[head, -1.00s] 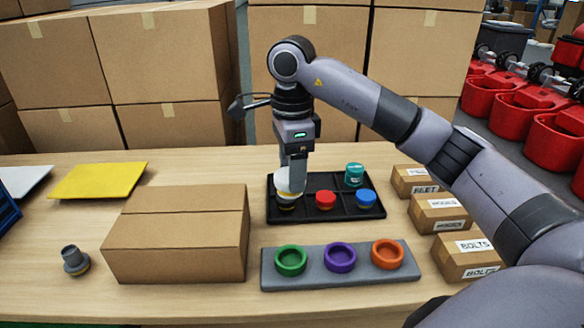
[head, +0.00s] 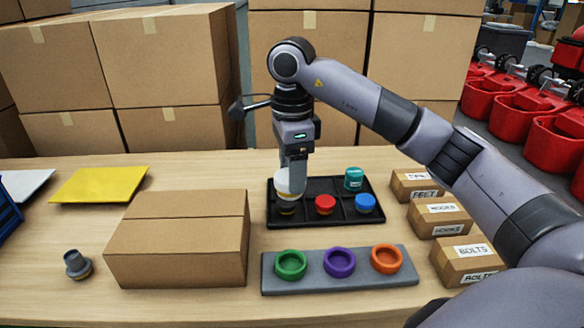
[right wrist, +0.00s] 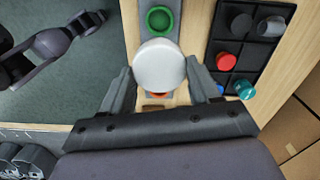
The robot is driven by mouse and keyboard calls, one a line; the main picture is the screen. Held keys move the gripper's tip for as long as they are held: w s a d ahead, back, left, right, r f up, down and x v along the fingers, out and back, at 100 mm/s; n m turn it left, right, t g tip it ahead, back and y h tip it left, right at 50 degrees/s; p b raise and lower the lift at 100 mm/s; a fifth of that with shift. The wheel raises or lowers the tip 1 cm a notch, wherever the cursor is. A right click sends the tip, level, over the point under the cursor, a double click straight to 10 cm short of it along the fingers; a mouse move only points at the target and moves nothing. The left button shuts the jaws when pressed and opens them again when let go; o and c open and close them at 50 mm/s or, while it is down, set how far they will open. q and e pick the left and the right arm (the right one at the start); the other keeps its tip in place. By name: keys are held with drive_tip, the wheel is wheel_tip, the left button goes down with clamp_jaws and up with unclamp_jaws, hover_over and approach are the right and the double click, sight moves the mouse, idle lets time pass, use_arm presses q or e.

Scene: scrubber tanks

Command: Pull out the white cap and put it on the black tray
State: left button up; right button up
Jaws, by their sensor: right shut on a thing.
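My right gripper (head: 290,174) points down and is shut on the white cap (head: 290,184). In the right wrist view the cap (right wrist: 159,66) is a round white top between the two fingers. The black tray (head: 272,222) is divided into compartments. In the head view the cap overlaps its left part; in the right wrist view the tray (right wrist: 262,52) lies to the right of the cap. A dark piece with some yellow shows just below the cap; I cannot tell whether they touch. My left gripper does not show in the head view.
The tray holds red (head: 325,204), blue (head: 365,203) and teal (head: 354,178) pieces. In front lies a grey strip (head: 314,275) with green, purple and orange rings. A cardboard box (head: 178,245) stands left, labelled boxes (head: 467,261) right. A grey plug (head: 77,264) sits far left.

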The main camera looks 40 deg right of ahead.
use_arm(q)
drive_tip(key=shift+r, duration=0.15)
use_arm(e)
drive_tip(key=shift+r, duration=0.15)
drive_tip(key=shift+r+p, duration=2.25)
drive_tip(key=shift+r, duration=0.15)
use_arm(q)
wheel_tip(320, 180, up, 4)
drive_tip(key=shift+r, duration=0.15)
use_arm(e)
drive_tip(key=shift+f, duration=0.1)
